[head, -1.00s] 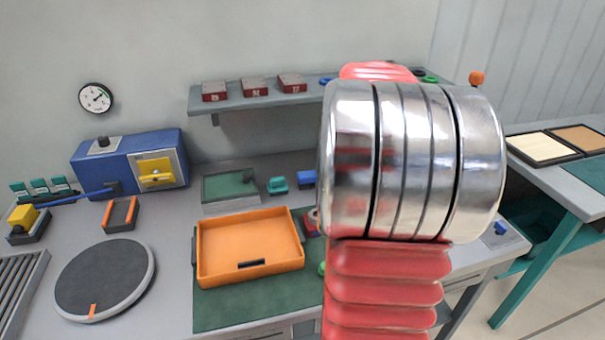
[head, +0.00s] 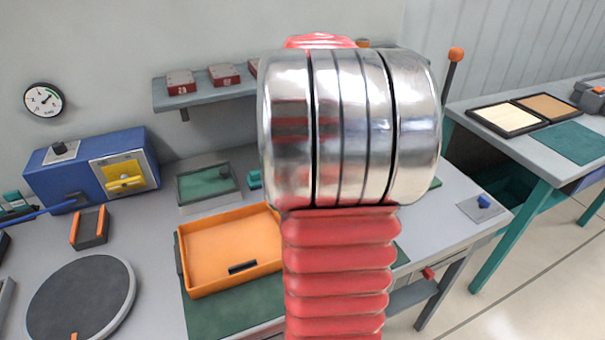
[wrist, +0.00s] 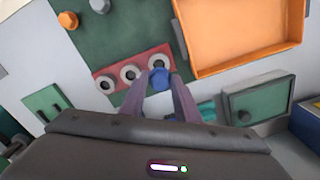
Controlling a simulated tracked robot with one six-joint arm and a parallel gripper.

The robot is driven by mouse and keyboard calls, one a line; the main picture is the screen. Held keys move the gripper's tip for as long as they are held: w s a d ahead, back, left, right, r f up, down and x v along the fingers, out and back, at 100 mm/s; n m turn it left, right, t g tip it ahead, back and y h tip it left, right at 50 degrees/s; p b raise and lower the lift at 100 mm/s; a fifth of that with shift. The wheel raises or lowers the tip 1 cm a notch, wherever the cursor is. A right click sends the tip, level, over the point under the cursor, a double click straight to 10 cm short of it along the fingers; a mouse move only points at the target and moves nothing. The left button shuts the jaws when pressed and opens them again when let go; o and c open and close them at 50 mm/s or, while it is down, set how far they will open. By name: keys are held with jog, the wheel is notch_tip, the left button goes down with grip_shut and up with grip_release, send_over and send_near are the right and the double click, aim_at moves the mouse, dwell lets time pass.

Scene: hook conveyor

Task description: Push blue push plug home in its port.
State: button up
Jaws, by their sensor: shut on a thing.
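A blue plug (wrist: 160,80) sits between the two fingertips of my gripper (wrist: 161,86) in the wrist view, and the gripper is shut on it. A red block with several white-ringed ports (wrist: 130,74) lies just beyond the fingertips. The plug is right beside the rightmost ringed port (wrist: 159,61) and overlaps its near edge in the picture. I cannot tell whether the plug is in that port or above it. In the head view my arm hides the gripper, the plug and the red block.
An orange tray (head: 190,247) stands on the green mat (head: 215,318), close to the ports; its wall (wrist: 190,50) also shows in the wrist view. A green-lidded box (wrist: 258,98) is at the right there. A blue knob (head: 484,201) sits on the bench's right end.

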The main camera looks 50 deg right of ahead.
jog(key=shift+f, duration=2.75)
jog(key=shift+s, duration=0.15)
jog(key=shift+f, duration=0.65)
dwell(0.8)
jog(key=o, duration=1.1)
notch_tip(320, 180, up, 14)
jog(key=shift+f, duration=0.1)
dwell(0.5)
